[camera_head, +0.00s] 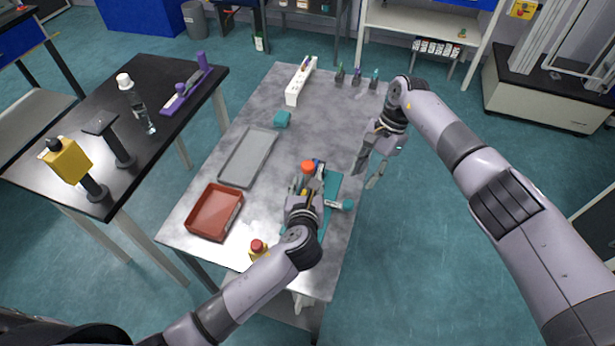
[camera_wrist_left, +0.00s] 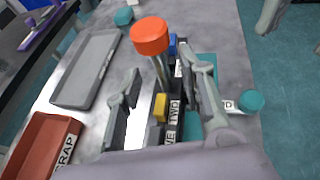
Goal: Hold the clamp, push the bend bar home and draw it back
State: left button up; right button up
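A teal bench fixture (camera_head: 331,187) stands on the grey table, with an orange-red knob (camera_head: 308,166) on a metal rod. The left wrist view shows this knob (camera_wrist_left: 150,36), a yellow block (camera_wrist_left: 160,107) and dark labelled parts. A round teal knob (camera_head: 348,205) sticks out at the fixture's right side, beside a partly hidden label (camera_wrist_left: 228,105). I cannot tell for sure which parts are the clamp and the bend bar. My left gripper (camera_wrist_left: 165,95) is open above the fixture, its fingers on either side of the yellow block. My right gripper (camera_head: 368,168) is open and empty, right of the table.
A red tray (camera_head: 214,228) marked as scrap and a grey tray (camera_head: 231,157) lie left of the fixture. A small teal piece (camera_head: 282,119), a white rack (camera_head: 301,85) and several small upright items stand farther back. A red-topped yellow button (camera_head: 258,249) sits near the front.

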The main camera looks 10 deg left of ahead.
aim_at(308, 179)
pick_arm(q)
jog(key=shift+x, duration=1.75)
jog(key=shift+c, duration=0.2)
grip_shut()
